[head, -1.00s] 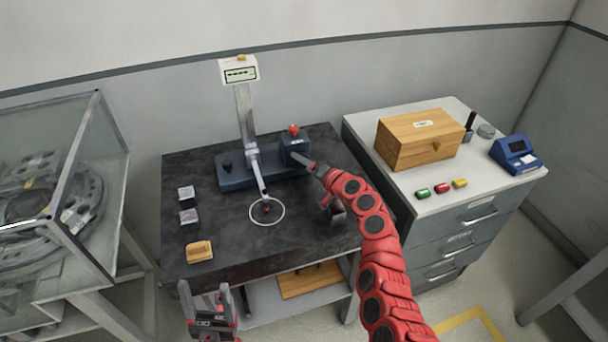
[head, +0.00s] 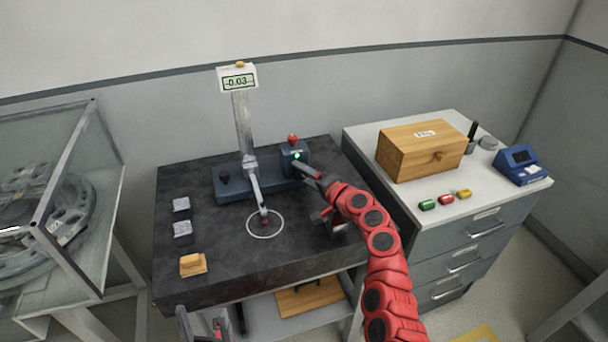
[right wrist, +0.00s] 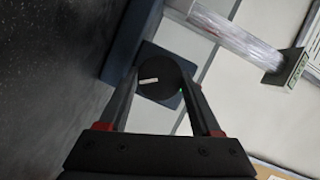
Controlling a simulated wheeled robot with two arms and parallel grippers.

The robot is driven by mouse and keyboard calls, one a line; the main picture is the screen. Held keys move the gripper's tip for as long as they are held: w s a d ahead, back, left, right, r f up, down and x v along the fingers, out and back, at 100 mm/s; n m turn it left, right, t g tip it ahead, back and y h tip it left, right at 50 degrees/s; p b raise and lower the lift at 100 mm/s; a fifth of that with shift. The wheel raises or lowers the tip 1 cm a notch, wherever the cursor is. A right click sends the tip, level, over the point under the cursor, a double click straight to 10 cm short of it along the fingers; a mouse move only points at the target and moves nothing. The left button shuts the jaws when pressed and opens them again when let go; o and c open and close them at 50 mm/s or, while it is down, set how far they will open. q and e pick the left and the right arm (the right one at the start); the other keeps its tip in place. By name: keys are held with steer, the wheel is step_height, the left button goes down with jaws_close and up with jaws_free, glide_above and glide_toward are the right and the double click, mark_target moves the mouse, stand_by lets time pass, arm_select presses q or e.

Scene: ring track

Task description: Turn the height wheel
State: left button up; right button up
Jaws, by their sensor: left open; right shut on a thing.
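The height wheel (right wrist: 158,88) is a black round knob with a white mark, in the middle of the right wrist view. My right gripper (right wrist: 163,90) has its fingers on both sides of the knob and is shut on it. In the head view my right gripper (head: 302,170) reaches the front of the blue block (head: 292,152) and hides the wheel. The gauge stand has a column (head: 243,125), a display (head: 238,80) reading -0.03, and an angled arm with its tip above a white circle (head: 265,234). My left gripper (head: 204,326) is open, low at the bottom edge, partly cut off.
A red button (head: 293,138) tops the blue block, with a green light below. Two grey blocks (head: 182,229) and a yellow-brown block (head: 193,264) lie left on the dark table. A drawer cabinet with a wooden box (head: 420,155) stands right; a glass case (head: 60,180) stands left.

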steer(key=o, duration=1.4)
steer(key=shift+c, duration=0.2)
steer(key=shift+s+d+r, duration=0.1)
steer(key=shift+s+d, duration=0.2)
steer(key=b+v, duration=0.2)
steer(key=v, duration=1.4)
steer(key=shift+s, duration=0.25)
steer(key=shift+d, duration=0.2)
